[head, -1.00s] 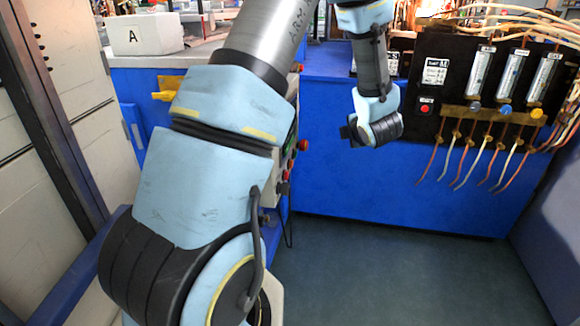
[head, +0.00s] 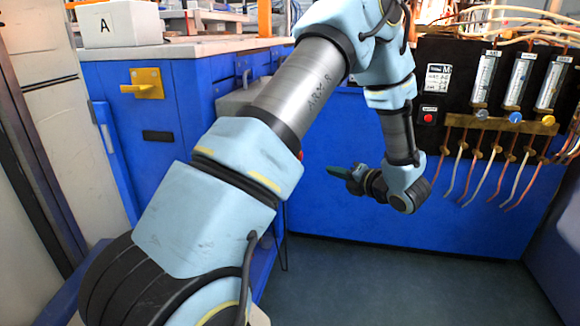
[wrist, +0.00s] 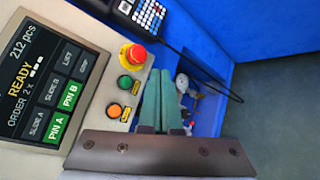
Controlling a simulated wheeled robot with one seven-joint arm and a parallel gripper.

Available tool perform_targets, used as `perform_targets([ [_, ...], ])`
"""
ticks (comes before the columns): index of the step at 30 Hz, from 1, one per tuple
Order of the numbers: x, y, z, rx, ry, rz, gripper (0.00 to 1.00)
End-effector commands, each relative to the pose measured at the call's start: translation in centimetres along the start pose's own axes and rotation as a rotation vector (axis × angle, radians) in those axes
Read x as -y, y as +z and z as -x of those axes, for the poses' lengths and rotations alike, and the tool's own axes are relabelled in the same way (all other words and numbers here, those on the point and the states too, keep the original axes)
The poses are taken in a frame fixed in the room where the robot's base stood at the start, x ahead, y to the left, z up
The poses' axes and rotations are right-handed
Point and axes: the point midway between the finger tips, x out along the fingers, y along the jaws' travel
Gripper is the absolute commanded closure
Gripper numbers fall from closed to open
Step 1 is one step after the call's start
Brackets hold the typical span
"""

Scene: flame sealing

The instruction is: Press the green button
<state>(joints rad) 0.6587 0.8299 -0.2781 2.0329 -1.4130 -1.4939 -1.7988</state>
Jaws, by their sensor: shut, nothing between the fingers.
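The green button (wrist: 125,82) shows in the wrist view on a pale control panel (wrist: 98,85). It sits between a red mushroom button (wrist: 133,55) on a yellow base and an orange button (wrist: 114,111). My gripper's teal fingers (wrist: 160,75) are shut and empty, to the right of the green button in the picture. I cannot tell how far they are from the panel. In the head view my gripper (head: 334,171) points left, low in front of the blue cabinet. The green button is hidden there behind my arm.
A screen (wrist: 42,85) reading "READY" fills the panel's left side. A keypad device (wrist: 142,14) lies above it, with a black cable curving right. A black flowmeter board (head: 465,95) with hanging tubes stands on the right in the head view. The floor (head: 370,270) below is clear.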

Motion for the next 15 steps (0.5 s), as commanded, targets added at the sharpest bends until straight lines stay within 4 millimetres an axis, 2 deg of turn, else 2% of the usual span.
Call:
perform_targets([
  [15,-3.2,-3.2,-4.5,-0.001,0.001,-0.002,1.00],
])
